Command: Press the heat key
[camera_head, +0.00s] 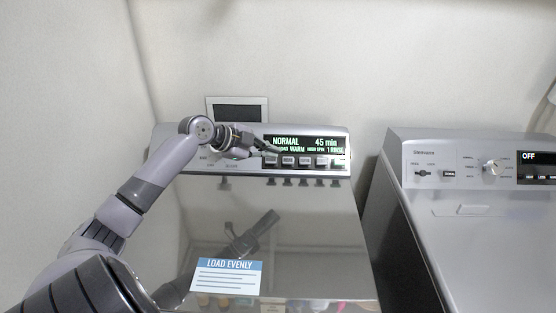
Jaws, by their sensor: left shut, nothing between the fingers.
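The washer's control panel (345,166) runs along the back of the machine. Its lit display (305,144) reads NORMAL, 45 min, with smaller words below that include WARM and RINSE. A row of several small keys (305,161) lies under the display; their labels are too small to read, so I cannot tell which is the heat key. My left gripper (266,150) is shut and empty. Its tip is at the display's left end, just above the leftmost keys; I cannot tell if it touches. My arm hides the panel's left part. My right gripper is not in view.
The washer's glossy lid (320,235) is closed, with a LOAD EVENLY label (227,276) at its front. A second machine (480,235) with an OFF display stands to the right, across a narrow gap. A framed panel (238,109) is on the wall behind.

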